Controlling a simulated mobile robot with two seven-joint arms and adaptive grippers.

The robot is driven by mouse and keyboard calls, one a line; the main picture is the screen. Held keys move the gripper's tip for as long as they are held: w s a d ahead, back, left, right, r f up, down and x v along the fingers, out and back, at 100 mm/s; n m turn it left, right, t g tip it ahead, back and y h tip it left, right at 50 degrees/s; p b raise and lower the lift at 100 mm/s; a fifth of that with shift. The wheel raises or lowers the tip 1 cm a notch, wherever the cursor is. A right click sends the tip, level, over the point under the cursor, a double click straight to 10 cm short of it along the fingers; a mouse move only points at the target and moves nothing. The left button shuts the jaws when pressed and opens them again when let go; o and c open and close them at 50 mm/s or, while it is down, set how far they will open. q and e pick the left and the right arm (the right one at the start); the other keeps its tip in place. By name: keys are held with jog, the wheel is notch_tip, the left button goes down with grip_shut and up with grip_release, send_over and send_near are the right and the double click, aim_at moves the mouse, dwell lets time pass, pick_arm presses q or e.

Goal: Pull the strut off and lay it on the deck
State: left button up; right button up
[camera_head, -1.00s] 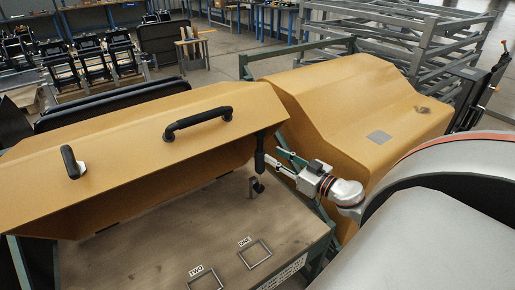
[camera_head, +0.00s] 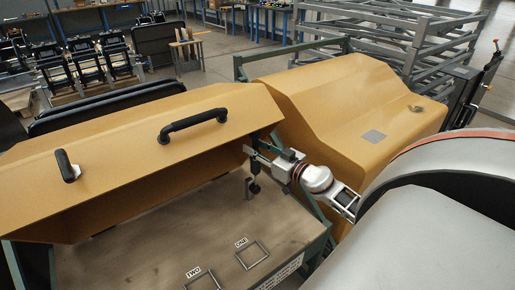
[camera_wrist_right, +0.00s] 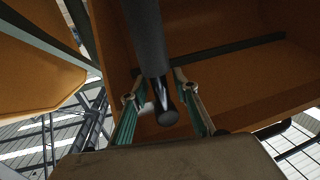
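The strut (camera_head: 254,172) is a dark cylinder hanging below the right end of the raised yellow hood (camera_head: 150,135). In the right wrist view the strut (camera_wrist_right: 147,40) comes down from the top and ends in a shiny rod with a black knob. My right gripper (camera_head: 252,155) is at the strut, partly hiding it. In the wrist view its two green-padded fingers (camera_wrist_right: 160,108) stand apart on either side of the strut's lower end, with gaps visible. The deck (camera_head: 180,235) is the flat brownish surface under the hood. My left gripper is not in view.
Two outlined rectangles labelled ONE (camera_head: 252,254) and TWO (camera_head: 202,282) mark the deck's front. A second yellow cover (camera_head: 350,105) lies behind and right of my arm. The deck's middle is clear.

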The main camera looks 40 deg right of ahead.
grip_shut()
jog(key=shift+s+a+p, duration=0.2)
jog(key=shift+s+p, duration=0.35)
jog(key=shift+s, duration=1.05)
jog(key=shift+r, duration=0.1)
grip_release()
jog(key=shift+s, duration=0.1)
